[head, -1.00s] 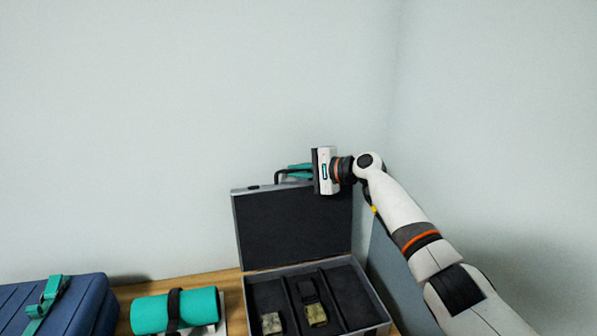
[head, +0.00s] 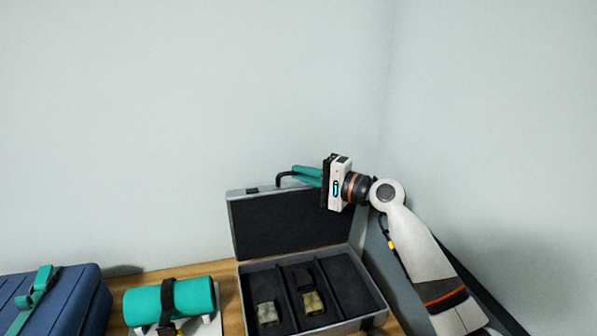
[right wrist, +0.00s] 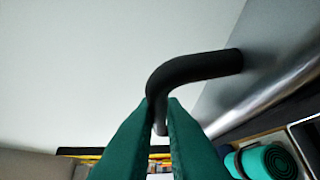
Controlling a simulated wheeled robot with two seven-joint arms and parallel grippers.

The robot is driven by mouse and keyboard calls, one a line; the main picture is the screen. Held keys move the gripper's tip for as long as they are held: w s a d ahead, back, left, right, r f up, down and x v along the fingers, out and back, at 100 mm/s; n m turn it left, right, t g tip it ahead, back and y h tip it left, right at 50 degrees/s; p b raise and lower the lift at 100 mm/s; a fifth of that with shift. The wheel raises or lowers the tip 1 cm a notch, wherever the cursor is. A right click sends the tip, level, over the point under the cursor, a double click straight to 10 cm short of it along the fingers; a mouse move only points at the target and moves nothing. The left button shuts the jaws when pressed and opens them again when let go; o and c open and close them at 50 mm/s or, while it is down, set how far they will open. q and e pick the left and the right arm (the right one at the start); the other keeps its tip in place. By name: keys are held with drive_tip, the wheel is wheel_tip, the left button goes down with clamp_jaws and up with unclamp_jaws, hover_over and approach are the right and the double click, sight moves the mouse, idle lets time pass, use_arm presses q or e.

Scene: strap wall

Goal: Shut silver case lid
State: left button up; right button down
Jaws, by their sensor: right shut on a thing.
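The silver case (head: 257,273) stands open on the wooden table, its lid (head: 277,223) raised with the dark lining facing me in the head view. A black handle (head: 283,176) stands on the lid's top edge. My right gripper (head: 297,176) has teal fingers that reach left along the lid's top edge and are shut on the handle. In the right wrist view the black handle (right wrist: 195,70) bends down between the two teal fingertips. The left gripper is not in view.
Inside the case are dividers and two small patterned blocks (head: 313,302) (head: 267,313). A teal roll with a dark strap (head: 190,299) lies left of the case. A blue case with a teal strap (head: 75,298) is at far left. Walls stand behind and to the right.

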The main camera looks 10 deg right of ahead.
drive_tip(key=s+f+n+t+y+b, duration=0.1)
drive_tip(key=s+f+n+b, duration=0.1)
drive_tip(key=s+b, duration=0.4)
drive_tip(key=shift+s+y, duration=0.4)
drive_tip(key=shift+s, duration=0.25)
drive_tip(key=shift+d, duration=0.1)
drive_tip(key=c, duration=1.8)
unclamp_jaws()
drive_tip(key=shift+f, duration=0.1)
drive_tip(key=shift+b+v, duration=1.35)
drive_tip(key=shift+v, duration=2.35)
